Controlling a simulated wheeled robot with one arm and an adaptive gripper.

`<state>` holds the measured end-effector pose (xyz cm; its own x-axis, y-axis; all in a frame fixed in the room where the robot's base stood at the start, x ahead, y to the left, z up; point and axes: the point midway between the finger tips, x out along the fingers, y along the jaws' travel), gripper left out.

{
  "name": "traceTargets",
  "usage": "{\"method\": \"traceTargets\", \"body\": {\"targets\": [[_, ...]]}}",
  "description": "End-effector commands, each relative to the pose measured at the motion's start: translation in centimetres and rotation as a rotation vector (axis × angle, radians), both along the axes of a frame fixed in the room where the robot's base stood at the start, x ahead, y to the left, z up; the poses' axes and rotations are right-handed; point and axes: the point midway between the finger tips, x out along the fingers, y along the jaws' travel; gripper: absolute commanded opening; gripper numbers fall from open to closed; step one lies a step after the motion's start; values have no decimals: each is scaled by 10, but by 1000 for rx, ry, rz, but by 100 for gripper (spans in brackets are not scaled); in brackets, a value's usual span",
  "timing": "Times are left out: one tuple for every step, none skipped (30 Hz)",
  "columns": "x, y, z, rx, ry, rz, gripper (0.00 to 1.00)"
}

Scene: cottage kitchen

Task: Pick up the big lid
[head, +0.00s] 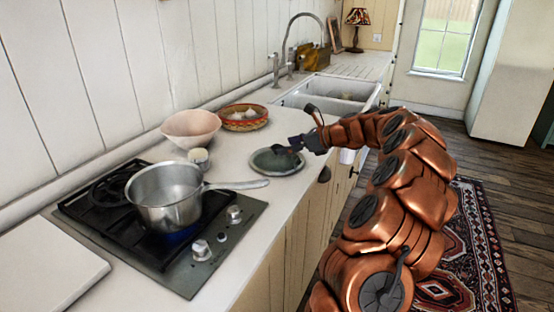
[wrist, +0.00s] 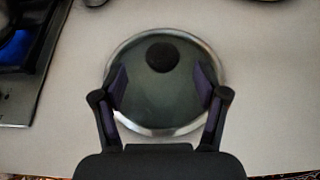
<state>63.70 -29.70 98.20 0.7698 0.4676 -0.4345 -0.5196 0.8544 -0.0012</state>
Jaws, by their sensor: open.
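The big lid (head: 271,164) lies flat on the counter, to the right of the stove. It is a round glass lid with a metal rim, and in the wrist view the lid (wrist: 158,107) shows a dark round knob (wrist: 161,57) near its far side. My gripper (head: 292,146) is over the lid. In the wrist view my gripper (wrist: 162,86) is open, with its two fingers apart over the left and right parts of the lid. The knob is ahead of and between the fingertips, with nothing held. Whether the fingertips touch the glass I cannot tell.
A steel saucepan (head: 168,195) stands on the stove (head: 205,267), its handle pointing toward the lid. A pink bowl (head: 191,127), a small cup (head: 199,157) and a patterned basket (head: 244,120) stand behind. A sink (head: 333,92) lies farther along the counter.

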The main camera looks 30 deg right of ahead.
Motion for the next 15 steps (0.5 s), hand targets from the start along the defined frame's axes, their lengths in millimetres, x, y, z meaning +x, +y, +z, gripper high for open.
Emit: {"method": "traceTargets", "body": {"targets": [[3,2,-1,0,0,1,73],[5,3,-2,1,2,1,73],[8,5,-4,1,2,1,73],[11,6,-6,1,3,2,73],[15,8,-8,2,3,2,73],[20,10,-10,1,4,3,73],[23,12,-12,3,4,2,73],[27,14,-15,3,5,2,73],[30,15,-17,1,4,0,73],[33,16,-19,1,4,0,73],[35,18,-20,1,4,-1,73],[37,19,-21,1,3,-2,73],[38,19,-21,1,3,-2,73],[38,19,-21,1,2,-3,73],[38,19,-21,1,2,-4,73]]}}
